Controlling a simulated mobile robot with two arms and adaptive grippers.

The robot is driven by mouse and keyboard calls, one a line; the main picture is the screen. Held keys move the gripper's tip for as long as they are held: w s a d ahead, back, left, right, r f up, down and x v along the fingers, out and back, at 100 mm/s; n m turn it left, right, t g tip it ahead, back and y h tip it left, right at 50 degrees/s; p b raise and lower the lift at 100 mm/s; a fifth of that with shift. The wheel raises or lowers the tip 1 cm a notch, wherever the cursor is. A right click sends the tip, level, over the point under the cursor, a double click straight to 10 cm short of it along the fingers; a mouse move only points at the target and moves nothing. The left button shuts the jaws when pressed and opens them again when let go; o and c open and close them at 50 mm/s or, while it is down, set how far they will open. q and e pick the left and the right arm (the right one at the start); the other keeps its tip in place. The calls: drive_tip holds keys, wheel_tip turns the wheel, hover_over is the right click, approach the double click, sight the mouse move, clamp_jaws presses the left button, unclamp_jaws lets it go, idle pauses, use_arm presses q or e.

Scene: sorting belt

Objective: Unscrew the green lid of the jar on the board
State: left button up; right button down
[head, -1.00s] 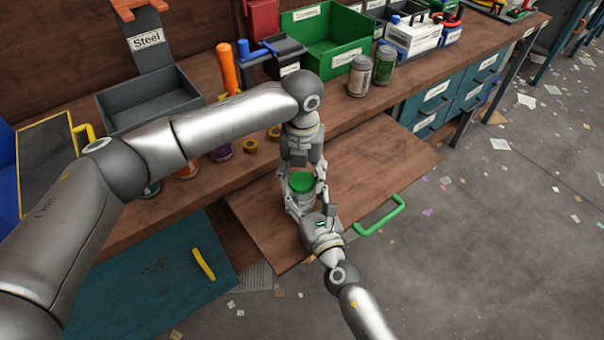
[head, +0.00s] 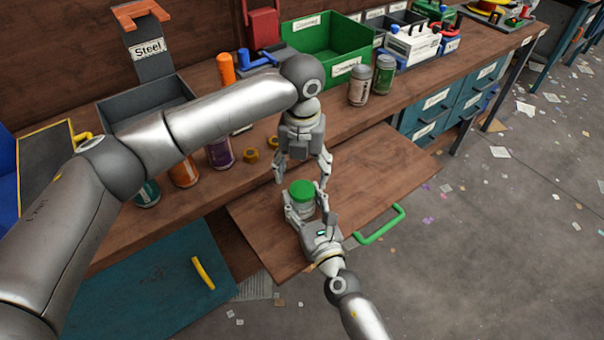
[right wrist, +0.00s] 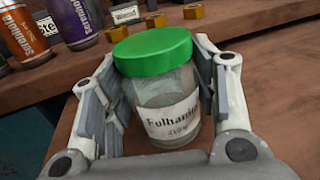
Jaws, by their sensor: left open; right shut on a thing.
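The jar (right wrist: 168,103) is clear with a white label and a green lid (right wrist: 153,50) seated on top; the lid also shows in the head view (head: 301,187). My right gripper (head: 308,212) is shut on the jar's body, with a finger on each side, over the wooden board (head: 375,165). I cannot tell whether the jar's base touches the board. My left gripper (head: 302,178) is open and empty, pointing down just behind and above the lid, clear of it.
A green handle (head: 382,224) sticks out at the board's front. The board's right part is clear.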

drive_tip(key=shift+c, duration=2.4)
unclamp_jaws()
